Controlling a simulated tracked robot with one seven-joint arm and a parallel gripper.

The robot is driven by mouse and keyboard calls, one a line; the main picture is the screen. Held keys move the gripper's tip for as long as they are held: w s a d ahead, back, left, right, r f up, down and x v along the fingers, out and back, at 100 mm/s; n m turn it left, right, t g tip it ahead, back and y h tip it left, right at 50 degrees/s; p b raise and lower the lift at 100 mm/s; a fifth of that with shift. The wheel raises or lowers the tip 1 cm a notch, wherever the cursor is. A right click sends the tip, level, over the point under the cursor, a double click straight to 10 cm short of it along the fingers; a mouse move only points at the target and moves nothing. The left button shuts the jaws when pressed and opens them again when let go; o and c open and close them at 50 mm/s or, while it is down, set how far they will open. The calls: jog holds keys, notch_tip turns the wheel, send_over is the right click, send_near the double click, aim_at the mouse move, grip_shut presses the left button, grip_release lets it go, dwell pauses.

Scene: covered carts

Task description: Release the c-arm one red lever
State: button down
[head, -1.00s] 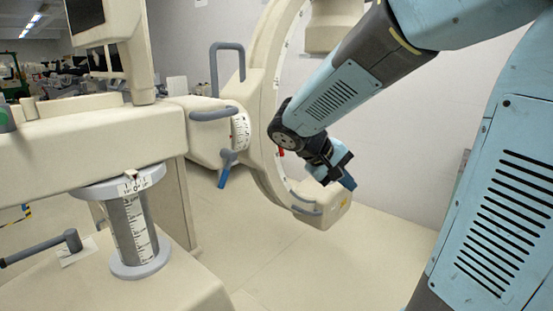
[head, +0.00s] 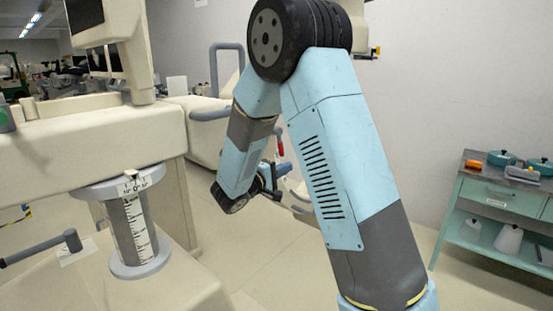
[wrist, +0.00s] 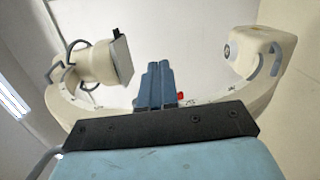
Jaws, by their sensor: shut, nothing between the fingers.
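The red lever (head: 280,147) shows as a small red piece at the C-arm, just above my gripper in the head view. It also shows in the wrist view (wrist: 181,97), small and just right of my fingers. My gripper (head: 283,169) is low behind my bent arm in the head view. In the wrist view its blue fingers (wrist: 155,72) are together, with nothing between them. They point toward the inside of the cream C-arm (wrist: 208,100); I see no contact with the lever. In the head view my arm hides most of the C-arm (head: 297,188).
The cream machine body (head: 100,140) with its scaled column (head: 133,225) stands at left. A grey handle (head: 215,65) rises beside my arm. A teal cart (head: 490,205) with pans on top stands at right. Open floor lies between.

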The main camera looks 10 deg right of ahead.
aim_at(281, 155)
jog(key=w+a+f+n+t+y, duration=0.2)
jog(key=w+a+f+n+t, duration=0.1)
jog(key=w+a+f+t, duration=0.4)
jog(key=w+d+r+g, duration=0.1)
jog(key=w+d+r, duration=0.3)
jog(key=w+d, duration=0.4)
jog(key=shift+w+r, duration=0.2)
jog(key=shift+r, duration=0.15)
jog(key=shift+w+d+f+n+t, duration=0.1)
jog(key=shift+w+d+n+t, duration=0.15)
jog(key=shift+d+n+t, duration=0.05)
jog(key=shift+w+d, duration=0.6)
jog(key=shift+d, duration=0.35)
